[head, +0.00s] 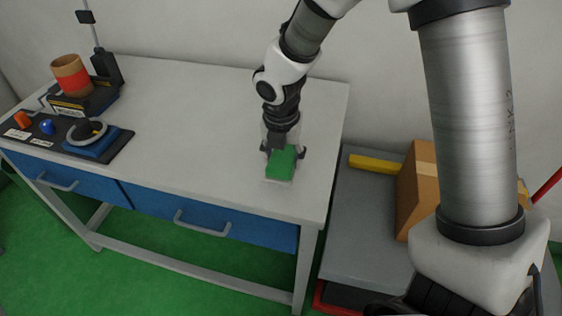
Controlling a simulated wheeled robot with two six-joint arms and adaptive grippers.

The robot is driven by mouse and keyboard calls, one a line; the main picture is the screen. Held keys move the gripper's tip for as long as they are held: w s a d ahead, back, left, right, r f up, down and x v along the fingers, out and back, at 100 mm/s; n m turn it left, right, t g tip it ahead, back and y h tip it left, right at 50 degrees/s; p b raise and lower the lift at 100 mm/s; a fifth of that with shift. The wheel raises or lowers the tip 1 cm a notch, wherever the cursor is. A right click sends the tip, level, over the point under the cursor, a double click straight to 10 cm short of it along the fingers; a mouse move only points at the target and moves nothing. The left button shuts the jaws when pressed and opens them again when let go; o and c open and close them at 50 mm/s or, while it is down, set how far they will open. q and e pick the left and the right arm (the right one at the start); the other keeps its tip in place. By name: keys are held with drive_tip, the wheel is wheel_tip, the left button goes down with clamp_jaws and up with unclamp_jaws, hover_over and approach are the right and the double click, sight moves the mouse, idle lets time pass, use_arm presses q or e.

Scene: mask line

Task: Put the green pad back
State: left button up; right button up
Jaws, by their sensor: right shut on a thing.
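My right gripper (282,154) points down over the right part of the grey workbench (190,120). It is shut on the green pad (281,163), a small green block, with a finger on each side of it. A thin pale edge shows under the pad, at or just above the bench top; I cannot tell whether it touches. A black board (118,151) lies at the left of the bench. It carries an orange piece (22,119), a blue piece (47,127), white labels and a blue pad (97,150) with a grey-black ring (86,131) on it. My left gripper is out of view.
An orange-brown cup (72,75) sits on a dark device (90,100) at the back left, near a black stand (106,66). The middle of the bench is clear. A grey platform (365,220) with a cardboard box (415,190) stands to the right.

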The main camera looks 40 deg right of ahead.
sight(281, 167)
drive_tip(key=f, duration=0.2)
drive_tip(key=f+b, duration=0.1)
drive_tip(key=f, duration=0.1)
drive_tip(key=shift+w, duration=0.2)
drive_tip(key=shift+a+r, duration=0.15)
drive_tip(key=o, duration=1.1)
drive_tip(key=shift+f, duration=0.2)
drive_tip(key=r+p, duration=0.1)
drive_tip(key=r, duration=0.2)
drive_tip(key=r+p, duration=0.1)
drive_tip(key=r, duration=0.3)
drive_tip(key=s+a+r+p, duration=0.1)
drive_tip(key=r, duration=0.3)
drive_tip(key=shift+r, duration=0.7)
